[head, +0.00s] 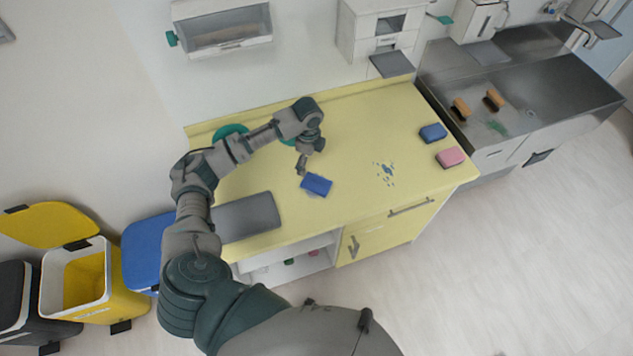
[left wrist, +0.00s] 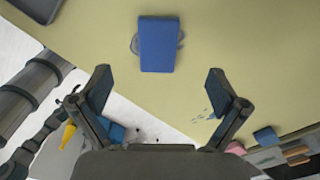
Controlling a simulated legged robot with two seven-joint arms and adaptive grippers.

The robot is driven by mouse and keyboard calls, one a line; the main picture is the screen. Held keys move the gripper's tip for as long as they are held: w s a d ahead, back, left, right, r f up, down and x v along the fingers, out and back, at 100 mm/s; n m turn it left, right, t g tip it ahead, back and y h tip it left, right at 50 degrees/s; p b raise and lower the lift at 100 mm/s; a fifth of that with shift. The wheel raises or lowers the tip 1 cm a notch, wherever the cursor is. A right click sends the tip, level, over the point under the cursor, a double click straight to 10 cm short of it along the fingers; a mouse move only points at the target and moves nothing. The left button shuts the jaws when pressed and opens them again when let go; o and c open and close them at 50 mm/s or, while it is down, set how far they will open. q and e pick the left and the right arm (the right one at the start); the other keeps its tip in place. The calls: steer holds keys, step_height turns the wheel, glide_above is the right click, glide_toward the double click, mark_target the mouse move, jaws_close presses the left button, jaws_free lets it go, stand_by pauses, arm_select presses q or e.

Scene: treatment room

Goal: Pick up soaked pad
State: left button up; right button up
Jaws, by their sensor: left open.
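A blue pad (head: 316,184) lies flat on the yellow worktop (head: 350,140), left of the blue splatter. In the left wrist view, the same pad (left wrist: 158,45) shows ahead of the fingertips with a greyish wet-looking patch around it. My left gripper (head: 302,167) is just above and left of the pad in the head view. In the left wrist view, my left gripper (left wrist: 159,74) has its fingers wide apart with nothing between them, and the pad lies apart from them. My right gripper is not in view.
Blue splatter (head: 386,173) marks the worktop. A blue block (head: 433,132) and a pink block (head: 450,157) lie at its right end. A grey slab (head: 247,215) is at the left. A metal sink (head: 540,85) adjoins right; an open yellow bin (head: 108,290) stands lower left.

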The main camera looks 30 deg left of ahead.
arm_select(q)
glide_above(310, 181)
steer(key=w, duration=0.1)
step_height(310, 181, down, 6)
steer(key=shift+a+r, duration=0.1)
steer(key=shift+f, duration=0.25)
steer(key=f, duration=0.3)
steer(key=f+p, duration=0.1)
steer(key=shift+s+f, duration=0.35)
steer(key=shift+s, duration=0.05)
steer(key=shift+w+f, duration=0.1)
steer(key=shift+f, duration=0.05)
steer(key=shift+d, duration=0.25)
steer(key=c, duration=0.7)
steer(key=shift+c, duration=1.2)
steer(key=shift+a, duration=0.1)
steer(key=shift+c, duration=0.4)
